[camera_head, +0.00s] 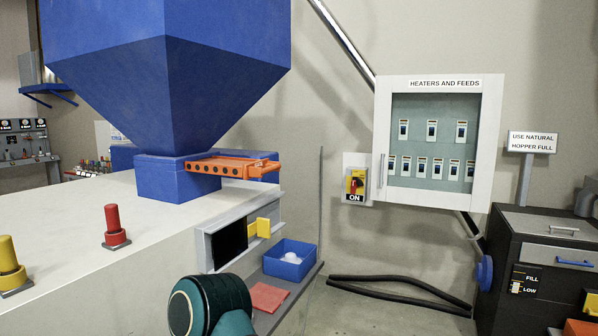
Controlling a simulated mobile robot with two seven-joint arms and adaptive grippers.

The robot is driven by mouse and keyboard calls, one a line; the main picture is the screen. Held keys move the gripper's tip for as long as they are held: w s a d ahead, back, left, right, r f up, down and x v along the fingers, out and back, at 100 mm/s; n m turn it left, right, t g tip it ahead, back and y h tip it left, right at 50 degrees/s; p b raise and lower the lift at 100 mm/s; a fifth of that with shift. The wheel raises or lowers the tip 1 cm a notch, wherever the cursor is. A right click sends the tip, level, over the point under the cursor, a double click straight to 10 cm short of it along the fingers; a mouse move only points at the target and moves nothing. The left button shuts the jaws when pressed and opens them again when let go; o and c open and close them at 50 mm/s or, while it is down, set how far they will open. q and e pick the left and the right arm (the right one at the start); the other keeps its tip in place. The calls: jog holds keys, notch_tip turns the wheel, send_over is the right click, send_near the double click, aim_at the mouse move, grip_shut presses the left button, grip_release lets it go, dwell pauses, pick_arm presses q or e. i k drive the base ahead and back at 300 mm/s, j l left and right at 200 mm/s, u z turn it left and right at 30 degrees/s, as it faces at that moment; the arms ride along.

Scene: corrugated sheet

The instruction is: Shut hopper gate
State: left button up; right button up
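A large blue hopper (170,75) narrows down to a blue block (172,180) on top of the white machine body. The hopper gate is an orange slide plate (225,167) with a row of dark holes. It sticks out to the right from the blue block, and its outer end has an orange crosspiece (264,169). How far its inner end reaches into the block is hidden. Neither gripper shows in the head view. Only a rounded dark teal link of my arm shows at the bottom centre, apart from the gate in the picture.
A red post (113,228) and a yellow post (10,265) stand on the white machine top (70,205). Below the gate are a yellow handle (260,228), a blue bin (291,262) and a red cloth (268,297). A switch (355,185) marked ON and a "HEATERS AND FEEDS" cabinet (385,95) are on the wall.

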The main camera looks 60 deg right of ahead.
aim_at(247, 169)
jog(key=l+z, duration=0.1)
jog(key=z, duration=1.5)
